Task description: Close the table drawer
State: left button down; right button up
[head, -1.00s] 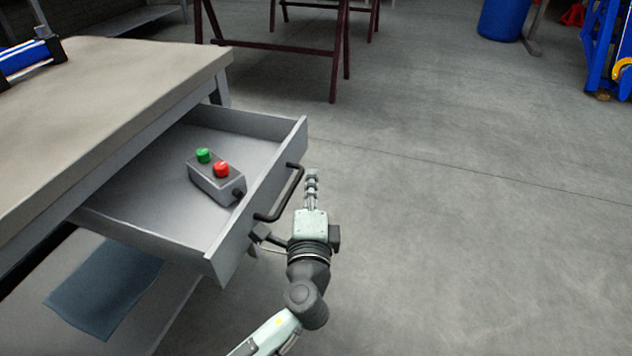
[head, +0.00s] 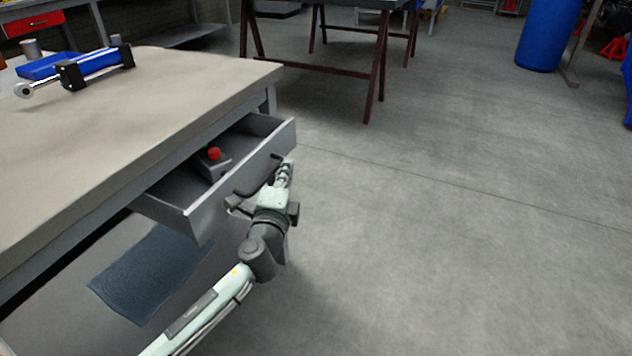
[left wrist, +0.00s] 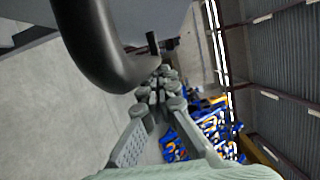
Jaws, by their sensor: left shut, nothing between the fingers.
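The table drawer (head: 236,178) is partly open and sticks out from under the table top (head: 150,100). Its black bar handle (head: 258,178) is on the front panel. A grey control box with a red button (head: 214,160) lies inside, partly hidden under the table top. My left gripper (head: 284,172) is shut and empty, right beside the handle on the outer side of the drawer front. In the left wrist view the handle (left wrist: 98,45) looms large and close by the shut fingers (left wrist: 158,88); I cannot tell whether they touch. My right gripper is out of view.
A blue cylinder device (head: 90,65) lies on the table top. A dark blue mat (head: 150,272) lies on the shelf below. A dark red trestle (head: 378,70) and a blue barrel (head: 548,35) stand behind. The floor to the right is clear.

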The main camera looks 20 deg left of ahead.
aim_at(250, 159)
pick_arm(q)
jog(key=a, duration=0.9)
jog(key=shift+w, duration=0.2)
jog(key=shift+a, duration=0.4)
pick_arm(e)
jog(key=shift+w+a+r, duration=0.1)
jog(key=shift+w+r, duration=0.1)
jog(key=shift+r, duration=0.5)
pick_arm(q)
jog(key=shift+a, duration=0.1)
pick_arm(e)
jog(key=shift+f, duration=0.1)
